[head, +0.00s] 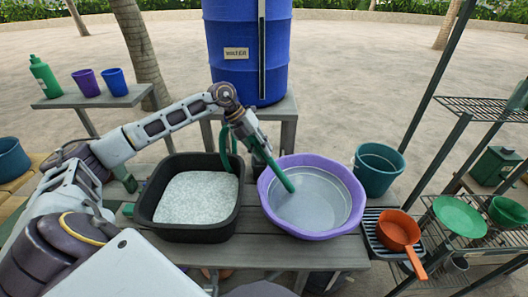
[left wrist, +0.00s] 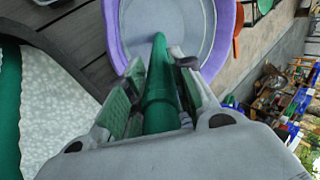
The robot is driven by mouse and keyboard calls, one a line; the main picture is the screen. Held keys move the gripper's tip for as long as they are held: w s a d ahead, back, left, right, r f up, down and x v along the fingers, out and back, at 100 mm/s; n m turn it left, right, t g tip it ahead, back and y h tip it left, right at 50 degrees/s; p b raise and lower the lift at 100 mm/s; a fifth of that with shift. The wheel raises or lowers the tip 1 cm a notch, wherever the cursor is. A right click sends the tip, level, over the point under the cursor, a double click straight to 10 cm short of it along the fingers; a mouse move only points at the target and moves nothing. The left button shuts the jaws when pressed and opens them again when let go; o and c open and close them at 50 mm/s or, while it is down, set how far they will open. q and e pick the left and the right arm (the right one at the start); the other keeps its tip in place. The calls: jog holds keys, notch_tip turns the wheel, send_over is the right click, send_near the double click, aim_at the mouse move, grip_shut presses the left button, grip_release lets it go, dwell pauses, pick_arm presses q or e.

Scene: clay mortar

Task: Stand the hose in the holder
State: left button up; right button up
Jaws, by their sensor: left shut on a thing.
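My left gripper (head: 262,153) is shut on the green hose (head: 281,176). In the left wrist view the hose (left wrist: 159,100) lies between the two fingers of the gripper (left wrist: 158,78). The hose slants down to the right in the head view, with its end over the purple basin (head: 358,205). A looped stretch of green hose shows beside the gripper, below the blue water barrel (head: 245,75). Whether the end touches the basin's contents is hard to tell. I cannot pick out a holder for certain. My right gripper is not in view.
A black tub (head: 190,234) of pale grains stands left of the basin on the grey bench (head: 320,254). Right are a teal bucket (head: 377,170), an orange pan (head: 398,230) on a rack and metal shelves. Cups and a green bottle (head: 44,76) stand back left.

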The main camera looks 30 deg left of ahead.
aim_at(256, 141)
pick_arm(q)
jog(key=shift+s+a+r, duration=0.1)
jog(key=shift+a+r, duration=0.25)
jog(key=shift+r, duration=0.25)
jog(key=shift+p+v, duration=0.55)
jog(key=shift+v, duration=0.35)
jog(key=shift+p+v, duration=0.4)
jog(key=shift+v, duration=0.85)
jog(key=shift+s+a+r, duration=0.1)
jog(key=shift+a+r, duration=0.15)
jog(key=shift+r, duration=0.2)
jog(key=shift+s+a+r+p, duration=0.1)
jog(key=shift+a+r+p, duration=0.2)
jog(key=shift+r, duration=0.15)
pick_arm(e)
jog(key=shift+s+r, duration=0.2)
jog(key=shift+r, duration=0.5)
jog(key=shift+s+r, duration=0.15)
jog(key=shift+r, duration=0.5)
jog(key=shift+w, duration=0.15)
